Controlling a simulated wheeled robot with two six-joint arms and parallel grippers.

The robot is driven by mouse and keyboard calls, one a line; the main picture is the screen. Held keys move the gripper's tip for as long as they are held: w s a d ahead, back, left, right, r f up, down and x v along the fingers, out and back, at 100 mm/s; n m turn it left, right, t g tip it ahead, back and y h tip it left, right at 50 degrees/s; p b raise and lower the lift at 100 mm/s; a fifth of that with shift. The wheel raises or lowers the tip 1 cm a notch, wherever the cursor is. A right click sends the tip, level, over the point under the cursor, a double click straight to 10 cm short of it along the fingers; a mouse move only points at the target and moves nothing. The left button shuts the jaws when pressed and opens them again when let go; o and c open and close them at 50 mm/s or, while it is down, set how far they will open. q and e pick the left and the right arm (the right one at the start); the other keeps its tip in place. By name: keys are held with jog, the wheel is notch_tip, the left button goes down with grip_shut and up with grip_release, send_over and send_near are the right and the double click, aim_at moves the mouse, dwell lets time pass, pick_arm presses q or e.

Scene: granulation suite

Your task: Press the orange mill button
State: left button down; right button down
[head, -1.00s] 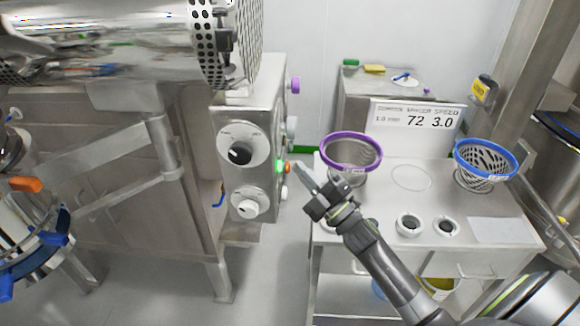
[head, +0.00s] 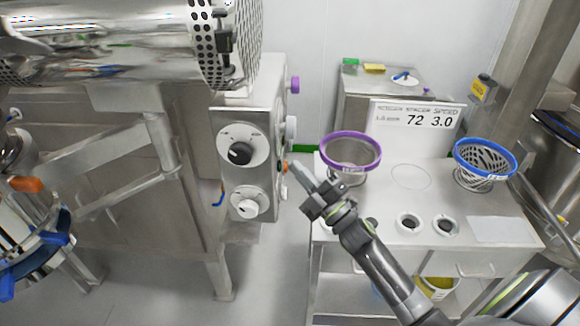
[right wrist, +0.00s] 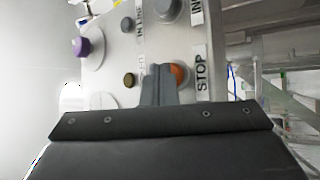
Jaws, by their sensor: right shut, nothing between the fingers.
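The orange mill button (head: 285,167) sits on the side face of the steel control box (head: 262,110), left of my right gripper. It also shows in the right wrist view (right wrist: 180,74), beside the STOP label (right wrist: 202,73). My right gripper (head: 294,168) is shut and empty, its fingertips pointing at the button and at or very near it. In the right wrist view the shut fingers (right wrist: 160,84) cover the button's left part. I cannot tell whether the button is pushed in. My left gripper is not in view.
A purple knob (head: 295,85) and grey knobs share the panel; a small dark green lamp (right wrist: 130,80) is beside the fingers. Right of the box, a steel bench holds a purple-rimmed sieve (head: 351,138), close to my right gripper, a blue-rimmed sieve (head: 485,146) and a display sign (head: 416,117).

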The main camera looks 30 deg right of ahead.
jog(key=shift+s+d, duration=0.1)
jog(key=shift+d, duration=0.05)
jog(key=shift+s+d+b, duration=0.35)
jog(key=shift+d+b, duration=0.15)
jog(key=shift+d, duration=0.1)
jog(key=shift+s+d+b, duration=0.1)
jog(key=shift+s+d, duration=0.35)
jog(key=shift+d, duration=0.25)
jog(key=shift+s+d+b, duration=0.15)
jog(key=shift+s+d, duration=0.3)
jog(key=shift+d, duration=0.3)
jog(key=shift+s+d+b, duration=0.1)
jog(key=shift+s+d, duration=0.35)
jog(key=shift+d, duration=0.25)
